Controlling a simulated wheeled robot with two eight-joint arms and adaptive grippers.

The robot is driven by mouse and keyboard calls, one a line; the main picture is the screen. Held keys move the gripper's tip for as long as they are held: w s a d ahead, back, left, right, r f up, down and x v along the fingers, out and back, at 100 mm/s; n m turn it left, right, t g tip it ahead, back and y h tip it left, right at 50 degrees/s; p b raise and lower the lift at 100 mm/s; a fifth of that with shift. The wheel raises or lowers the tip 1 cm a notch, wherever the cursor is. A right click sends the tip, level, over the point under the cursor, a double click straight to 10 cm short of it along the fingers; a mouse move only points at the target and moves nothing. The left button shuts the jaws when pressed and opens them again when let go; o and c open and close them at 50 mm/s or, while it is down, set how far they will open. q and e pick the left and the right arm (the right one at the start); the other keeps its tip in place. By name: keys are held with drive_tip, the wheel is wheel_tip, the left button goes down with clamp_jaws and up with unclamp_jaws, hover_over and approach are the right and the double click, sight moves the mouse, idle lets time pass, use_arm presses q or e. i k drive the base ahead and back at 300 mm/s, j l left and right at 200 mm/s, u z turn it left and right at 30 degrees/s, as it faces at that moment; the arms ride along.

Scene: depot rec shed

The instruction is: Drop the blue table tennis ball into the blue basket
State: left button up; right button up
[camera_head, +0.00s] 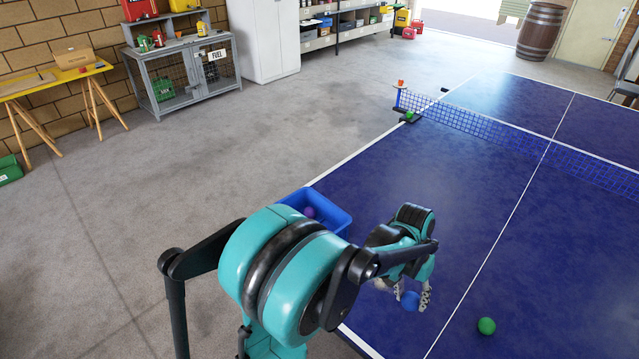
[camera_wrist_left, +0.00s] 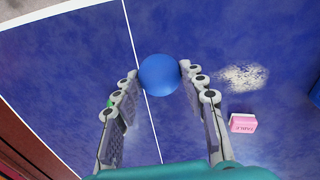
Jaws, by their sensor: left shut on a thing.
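The blue table tennis ball (camera_head: 410,301) is held between the fingertips of my left gripper (camera_head: 412,294), over the blue table tennis table. The left wrist view shows the ball (camera_wrist_left: 159,75) pinched between both fingers of the gripper (camera_wrist_left: 158,77). The blue basket (camera_head: 337,217) stands at the table's left edge, left of and behind the gripper in the head view. A purple ball (camera_head: 309,212) lies inside it. My left arm hides the basket's near part. My right gripper is in neither view.
A green ball (camera_head: 486,325) lies on the table (camera_head: 560,270), right of the gripper. Another green ball (camera_head: 409,115) is by the net (camera_head: 530,140). The left wrist view shows a pink block (camera_wrist_left: 243,123) and a pale powdery patch (camera_wrist_left: 245,77) on the table.

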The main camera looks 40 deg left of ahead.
sight(316, 221)
drive_tip(key=i+j, duration=0.1)
drive_tip(key=j, duration=1)
drive_tip(key=i+j, duration=0.1)
drive_tip(key=j, duration=1)
